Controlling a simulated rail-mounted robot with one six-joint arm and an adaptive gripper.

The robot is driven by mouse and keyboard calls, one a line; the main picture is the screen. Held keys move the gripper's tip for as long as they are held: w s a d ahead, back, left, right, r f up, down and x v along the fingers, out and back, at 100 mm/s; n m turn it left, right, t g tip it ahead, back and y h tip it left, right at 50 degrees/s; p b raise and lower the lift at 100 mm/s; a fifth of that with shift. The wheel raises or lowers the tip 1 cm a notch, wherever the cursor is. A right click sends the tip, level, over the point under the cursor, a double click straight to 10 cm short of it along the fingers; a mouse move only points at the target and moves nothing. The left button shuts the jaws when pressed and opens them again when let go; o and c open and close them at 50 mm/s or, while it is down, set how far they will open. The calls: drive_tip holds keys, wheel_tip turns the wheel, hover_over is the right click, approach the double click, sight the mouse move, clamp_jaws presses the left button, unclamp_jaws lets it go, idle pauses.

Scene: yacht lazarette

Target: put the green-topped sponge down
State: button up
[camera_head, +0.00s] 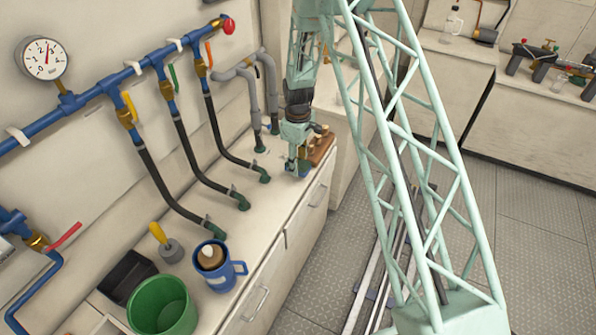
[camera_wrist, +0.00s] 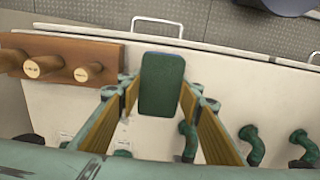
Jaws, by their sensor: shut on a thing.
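The green-topped sponge (camera_wrist: 162,84) shows its dark green top in the wrist view, upright in the picture between the fingertips of my gripper (camera_wrist: 160,100). My gripper is shut on its two long sides. In the head view my gripper (camera_head: 297,164) points down over the far end of the white counter (camera_head: 268,190), with a small blue part of the sponge (camera_head: 305,171) showing beside it. I cannot tell whether the sponge touches the counter.
A wooden peg rack (camera_wrist: 60,57) stands left of the sponge in the wrist view. Green hose ends (camera_wrist: 252,145) lie to the right. The counter's front edge and a drawer handle (camera_wrist: 157,20) are beyond. A blue mug (camera_head: 219,268) and green bucket (camera_head: 162,306) stand nearer in the head view.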

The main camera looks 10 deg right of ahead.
drive_tip(key=shift+f, duration=0.1)
drive_tip(key=shift+f, duration=1.65)
drive_tip(key=shift+f, duration=0.15)
drive_tip(key=o, duration=0.9)
wheel_tip(320, 180, up, 11)
drive_tip(key=shift+f, duration=0.1)
drive_tip(key=shift+r, duration=0.8)
